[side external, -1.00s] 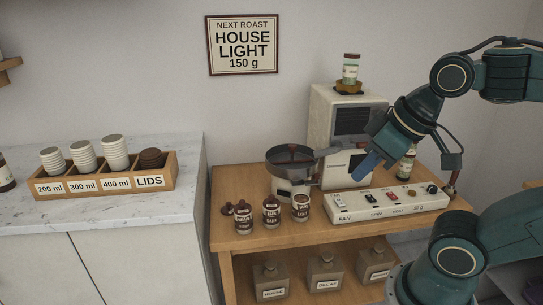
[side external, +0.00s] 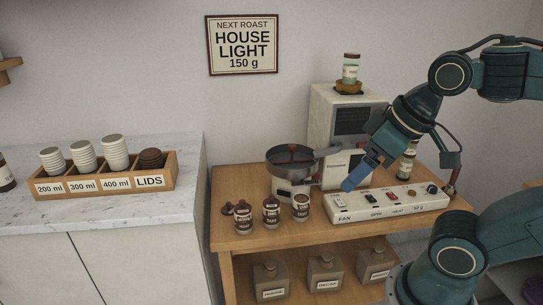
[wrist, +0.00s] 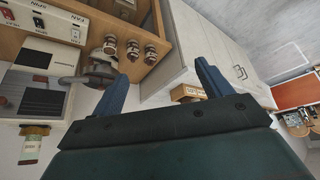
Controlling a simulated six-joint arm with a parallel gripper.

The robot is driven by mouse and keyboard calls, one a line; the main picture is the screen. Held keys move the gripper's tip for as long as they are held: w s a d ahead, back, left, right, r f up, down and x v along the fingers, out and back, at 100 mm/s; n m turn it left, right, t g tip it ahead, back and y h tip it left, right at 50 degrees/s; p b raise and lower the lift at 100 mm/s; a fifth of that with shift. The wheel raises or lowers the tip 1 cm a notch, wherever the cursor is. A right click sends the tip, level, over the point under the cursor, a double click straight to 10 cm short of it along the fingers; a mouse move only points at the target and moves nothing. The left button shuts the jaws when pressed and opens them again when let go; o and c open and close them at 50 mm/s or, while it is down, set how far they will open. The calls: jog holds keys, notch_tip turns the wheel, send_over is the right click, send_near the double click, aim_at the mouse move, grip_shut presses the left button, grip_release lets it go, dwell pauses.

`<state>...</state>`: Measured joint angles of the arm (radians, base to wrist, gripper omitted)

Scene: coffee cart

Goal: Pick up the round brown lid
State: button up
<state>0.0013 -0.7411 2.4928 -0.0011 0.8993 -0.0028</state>
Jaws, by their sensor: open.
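A stack of round brown lids (side external: 151,158) sits in the LIDS compartment of the wooden organizer (side external: 108,189) on the marble counter at left. Small round dark brown pieces (side external: 227,209) lie beside the labelled jars (side external: 271,213) on the wooden cart; I cannot tell for certain whether they are lids. My gripper (side external: 350,181) is over the cart, just above the switch panel's left end, away from both. In the wrist view my gripper (wrist: 160,86) has its two blue fingers apart with nothing between them. The jars (wrist: 132,50) show beyond the fingers.
A metal pan-like roaster (side external: 291,165) stands between the jars and a beige machine (side external: 333,110). The switch panel (side external: 400,204) lies along the cart's front right. Several square bottles (side external: 325,272) stand on the lower shelf. Paper cups (side external: 84,155) share the organizer.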

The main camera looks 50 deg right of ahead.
jog(key=w+d+r+n, duration=0.1)
jog(key=w+r, duration=0.2)
jog(key=w, duration=1.1)
jog(key=n+g+y, duration=0.1)
jog(key=n+g, duration=0.1)
jog(key=n, duration=0.2)
send_over(228, 204)
jog(key=s+d, duration=0.2)
jog(key=s, duration=0.2)
notch_tip(228, 204, down, 29)
jog(key=shift+w+a, duration=0.25)
jog(key=shift+x, duration=4.25)
jog(key=shift+s+a, duration=0.1)
